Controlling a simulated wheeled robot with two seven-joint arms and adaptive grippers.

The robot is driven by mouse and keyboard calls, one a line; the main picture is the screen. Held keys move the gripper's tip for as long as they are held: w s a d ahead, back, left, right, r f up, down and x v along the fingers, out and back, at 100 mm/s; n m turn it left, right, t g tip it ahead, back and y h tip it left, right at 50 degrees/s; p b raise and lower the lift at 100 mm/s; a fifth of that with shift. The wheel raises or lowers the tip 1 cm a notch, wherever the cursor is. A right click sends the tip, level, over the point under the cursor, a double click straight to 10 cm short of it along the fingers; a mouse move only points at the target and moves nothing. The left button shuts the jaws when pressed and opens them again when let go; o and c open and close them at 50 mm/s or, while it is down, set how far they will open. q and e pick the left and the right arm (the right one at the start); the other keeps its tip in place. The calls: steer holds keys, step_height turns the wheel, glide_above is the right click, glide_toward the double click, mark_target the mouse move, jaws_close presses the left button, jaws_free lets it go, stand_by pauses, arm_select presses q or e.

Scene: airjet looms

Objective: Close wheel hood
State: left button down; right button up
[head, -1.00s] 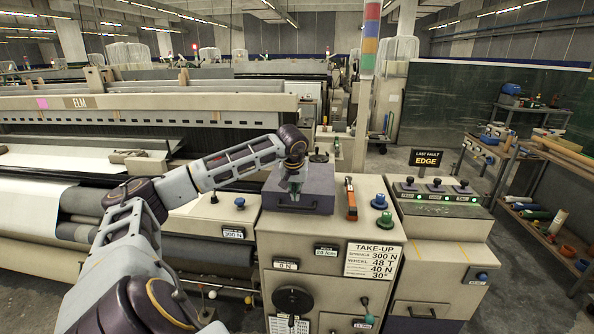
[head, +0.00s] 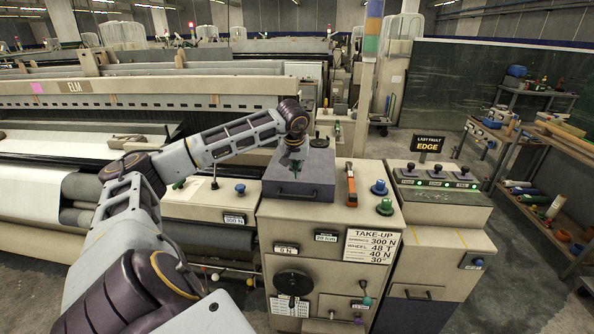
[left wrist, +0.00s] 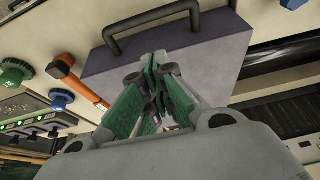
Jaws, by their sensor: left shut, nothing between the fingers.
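The wheel hood (head: 320,168) is a flat, dark purple-grey lid on top of the take-up cabinet. It appears lowered over the cabinet top; any gap under it is too small to tell. Its black handle (head: 297,195) is along the front edge and also shows in the left wrist view (left wrist: 150,22). My left gripper (head: 294,166) is over the hood's top, behind the handle, with its green-padded fingers shut and empty. In the left wrist view the fingers (left wrist: 152,75) point at the hood's flat surface (left wrist: 215,55); contact is unclear. My right gripper is out of view.
An orange-handled tool (head: 351,185) and blue and green knobs (head: 384,206) are right of the hood. The loom's cloth rollers (head: 90,190) are at left.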

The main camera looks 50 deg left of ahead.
arm_select(q)
steer(key=s+d+v, duration=0.1)
steer(key=v, duration=0.9)
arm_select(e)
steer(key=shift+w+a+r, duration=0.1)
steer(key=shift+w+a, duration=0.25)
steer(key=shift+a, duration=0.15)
arm_select(q)
steer(key=shift+s+d, duration=0.1)
